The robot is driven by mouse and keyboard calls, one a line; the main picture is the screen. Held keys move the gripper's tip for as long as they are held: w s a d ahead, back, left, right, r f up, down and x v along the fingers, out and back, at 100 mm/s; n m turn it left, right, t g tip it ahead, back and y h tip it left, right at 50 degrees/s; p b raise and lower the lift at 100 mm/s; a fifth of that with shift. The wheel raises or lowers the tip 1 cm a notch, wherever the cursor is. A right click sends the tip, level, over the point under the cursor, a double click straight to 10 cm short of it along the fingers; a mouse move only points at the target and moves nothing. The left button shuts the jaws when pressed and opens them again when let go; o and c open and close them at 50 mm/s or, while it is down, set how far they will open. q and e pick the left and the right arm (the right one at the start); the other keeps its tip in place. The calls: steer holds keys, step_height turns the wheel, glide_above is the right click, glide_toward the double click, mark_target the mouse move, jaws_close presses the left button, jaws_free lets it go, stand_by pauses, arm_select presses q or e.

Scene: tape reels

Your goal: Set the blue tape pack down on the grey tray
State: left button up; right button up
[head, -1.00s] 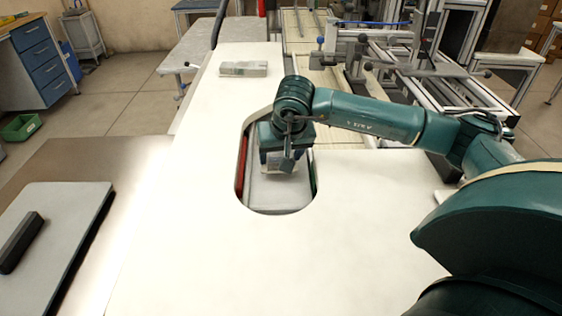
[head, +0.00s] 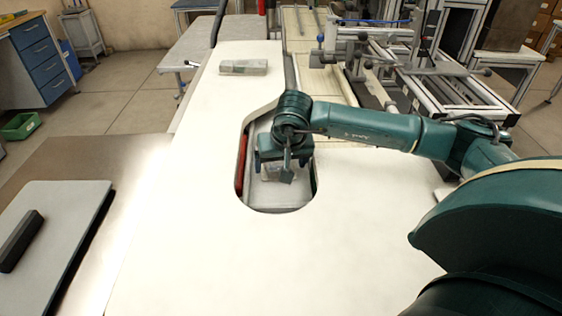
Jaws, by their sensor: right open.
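My right gripper (head: 283,172) points down into the rounded opening in the white table. Its fingers are apart. A small pale grey block (head: 272,174) shows just under it in the opening; the gripper hides part of it, and I cannot tell whether the fingers touch it. No pack that is clearly blue shows. A light grey flat tray (head: 62,222) lies at the left, with a dark grey bar (head: 20,241) on it. My left gripper is not in view.
The white table (head: 190,240) is clear around the opening. A grey-white pack (head: 243,68) lies near its far end. A red strip (head: 241,165) lines the opening's left side. Metal frames (head: 440,75) stand behind my right arm.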

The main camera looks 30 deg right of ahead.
steer(key=shift+r, duration=0.1)
steer(key=v, duration=1.2)
steer(key=shift+b, duration=0.4)
